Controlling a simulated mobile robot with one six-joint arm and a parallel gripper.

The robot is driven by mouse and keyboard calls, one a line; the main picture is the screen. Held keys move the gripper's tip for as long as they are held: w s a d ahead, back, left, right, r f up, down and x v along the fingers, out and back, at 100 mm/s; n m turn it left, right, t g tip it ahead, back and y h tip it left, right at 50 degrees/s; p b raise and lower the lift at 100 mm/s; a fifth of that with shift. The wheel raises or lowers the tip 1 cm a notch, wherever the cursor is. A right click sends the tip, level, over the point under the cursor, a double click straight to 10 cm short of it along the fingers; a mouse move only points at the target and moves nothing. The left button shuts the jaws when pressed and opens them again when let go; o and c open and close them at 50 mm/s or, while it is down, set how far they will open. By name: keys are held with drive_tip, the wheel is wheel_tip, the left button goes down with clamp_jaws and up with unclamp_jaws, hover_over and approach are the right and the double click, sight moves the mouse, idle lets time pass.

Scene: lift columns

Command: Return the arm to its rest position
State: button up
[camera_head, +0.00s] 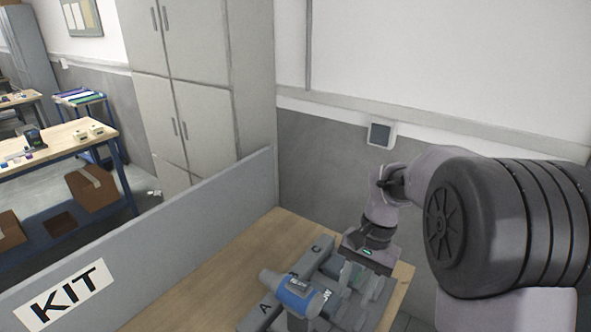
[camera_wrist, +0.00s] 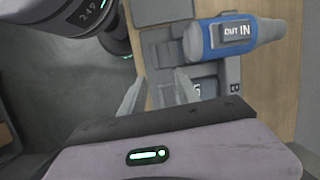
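My gripper (camera_head: 362,280) is over the right part of a grey fixture on the wooden table, pointing down. In the wrist view my gripper (camera_wrist: 158,92) has its two fingers apart, with nothing visibly held between them. The grey fixture (camera_head: 318,252) has letter labels, including A and C. A blue and grey cylinder (camera_head: 295,292), marked OUT and IN in the wrist view (camera_wrist: 238,40), lies across the fixture beside my gripper. Whether the fingers touch the fixture cannot be told.
A grey partition (camera_head: 190,225) with a KIT sign (camera_head: 65,294) borders the table (camera_head: 222,262) on the left. A wall with a small box (camera_head: 381,134) stands behind. Cabinets (camera_head: 195,80) and another workbench (camera_head: 62,142) are farther left. Bare table lies left of the fixture.

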drive_tip(key=s+a+r+n+t+b, duration=0.1)
drive_tip(key=s+a+t+b, duration=0.2)
drive_tip(key=s, duration=0.6)
drive_tip(key=s+a+r+n+t+b, duration=0.1)
drive_tip(key=s+a+n+t+b, duration=0.1)
drive_tip(key=s, duration=0.7)
drive_tip(key=a+t+b, duration=0.1)
drive_tip(key=t+b, duration=0.1)
drive_tip(key=b, duration=0.1)
drive_tip(key=shift+s+a+r+t, duration=0.15)
drive_tip(key=shift+a+t, duration=0.1)
drive_tip(key=shift+t, duration=0.15)
